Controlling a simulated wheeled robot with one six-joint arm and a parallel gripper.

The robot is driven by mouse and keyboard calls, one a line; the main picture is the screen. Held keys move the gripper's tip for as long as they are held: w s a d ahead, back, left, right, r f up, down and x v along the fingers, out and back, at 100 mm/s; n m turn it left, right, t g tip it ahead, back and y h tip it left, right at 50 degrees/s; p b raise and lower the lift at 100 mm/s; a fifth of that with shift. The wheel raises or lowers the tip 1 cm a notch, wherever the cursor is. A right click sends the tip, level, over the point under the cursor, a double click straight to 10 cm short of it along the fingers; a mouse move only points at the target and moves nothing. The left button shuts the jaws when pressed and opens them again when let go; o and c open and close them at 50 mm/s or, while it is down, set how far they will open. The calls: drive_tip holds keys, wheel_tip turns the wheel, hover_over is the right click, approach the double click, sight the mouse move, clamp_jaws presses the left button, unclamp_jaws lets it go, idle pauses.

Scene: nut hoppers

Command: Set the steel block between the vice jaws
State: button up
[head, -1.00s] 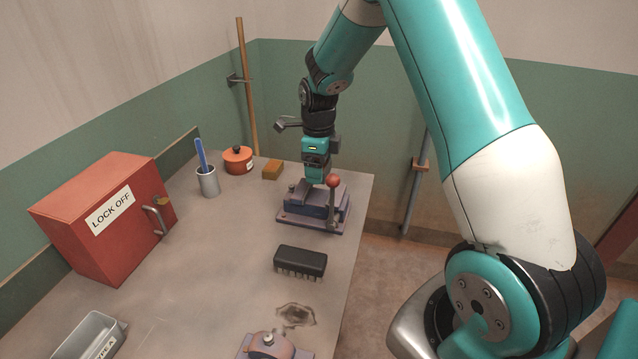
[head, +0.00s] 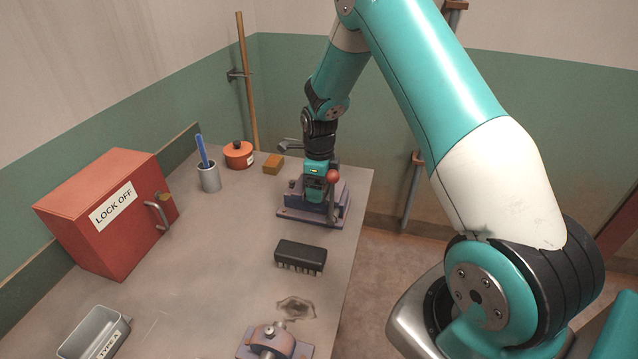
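The vice (head: 293,214), blue-purple with a lever topped by a red ball (head: 333,176), stands near the right edge of the bench. My gripper (head: 318,192) points down over the middle of the vice, low at its jaws. The gripper body and the lever hide the fingertips and most of the gap between the jaws. I cannot make out the steel block; it may be hidden by the gripper or the vice. Whether the fingers are open or shut does not show.
The bench centre is clear.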

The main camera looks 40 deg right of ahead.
drive_tip(key=shift+o, duration=1.1)
drive_tip(key=shift+r, duration=0.15)
wheel_tip(320, 180, up, 11)
drive_tip(key=b, duration=0.3)
drive_tip(key=s+a+r+n, duration=0.4)
drive_tip(key=a+r+n, duration=0.1)
drive_tip(key=a+n, duration=0.2)
drive_tip(key=s+a+r+n+y, duration=0.2)
drive_tip(key=s+a+n, duration=0.6)
drive_tip(key=s+n, duration=0.4)
drive_tip(key=s+a+r+n+y, duration=0.2)
drive_tip(key=s+a+r+n, duration=0.2)
drive_tip(key=s+a+n, duration=0.5)
drive_tip(key=s+n, duration=0.3)
drive_tip(key=n, duration=0.4)
drive_tip(key=shift+a+n, duration=0.15)
drive_tip(key=shift+n, duration=0.15)
